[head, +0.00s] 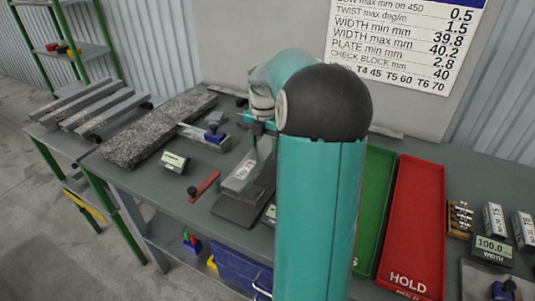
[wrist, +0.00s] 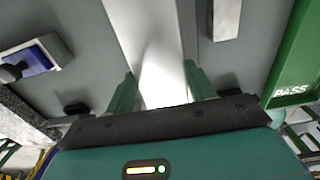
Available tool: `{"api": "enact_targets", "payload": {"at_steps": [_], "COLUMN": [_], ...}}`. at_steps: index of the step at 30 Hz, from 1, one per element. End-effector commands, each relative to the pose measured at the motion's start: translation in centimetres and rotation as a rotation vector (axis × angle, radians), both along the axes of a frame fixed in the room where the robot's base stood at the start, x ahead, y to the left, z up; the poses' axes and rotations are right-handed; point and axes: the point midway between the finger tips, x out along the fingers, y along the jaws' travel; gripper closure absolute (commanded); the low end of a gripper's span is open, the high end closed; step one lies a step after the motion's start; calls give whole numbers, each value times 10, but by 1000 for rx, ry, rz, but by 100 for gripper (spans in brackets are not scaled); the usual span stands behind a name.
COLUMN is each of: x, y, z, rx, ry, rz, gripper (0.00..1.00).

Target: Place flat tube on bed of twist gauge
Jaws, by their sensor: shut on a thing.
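My gripper (wrist: 160,88) is shut on a pale metal bar, the flat tube (wrist: 150,25), which runs between its fingers and out of the top of the wrist view. In the head view, my gripper (head: 258,128) is partly hidden behind my arm. Below it is a grey block with a white label (head: 240,176) above a dark base plate (head: 238,212). A small display shows beside the plate, partly hidden by my arm. A metal fixture with a blue knob (head: 213,134) stands to the left. I cannot tell which of these is the twist gauge.
A speckled granite slab (head: 150,135) and several metal bars (head: 95,108) lie left. A small display box (head: 174,162) and a red strip (head: 204,186) sit nearby. Green (head: 375,200) and red HOLD (head: 413,225) trays lie right. The width gauge (head: 493,247) is farther right.

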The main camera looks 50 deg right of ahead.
Motion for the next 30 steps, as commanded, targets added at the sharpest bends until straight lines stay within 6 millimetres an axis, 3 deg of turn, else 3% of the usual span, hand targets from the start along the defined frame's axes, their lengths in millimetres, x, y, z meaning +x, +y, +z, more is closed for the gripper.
{"api": "enact_targets", "payload": {"at_steps": [8,13,25,26,28,30], "x": [0,1,1,0,0,0], "y": [-17,-16,-16,-16,-16,-16], "z": [-20,-44,-50,-50,-50,-50], "rx": [0,-1,-2,-1,-1,-1], "ry": [0,-1,-2,-1,-1,-1], "rz": [-3,-1,-1,-1,-1,-1], "gripper": [86,86,86,40,26,24]}}
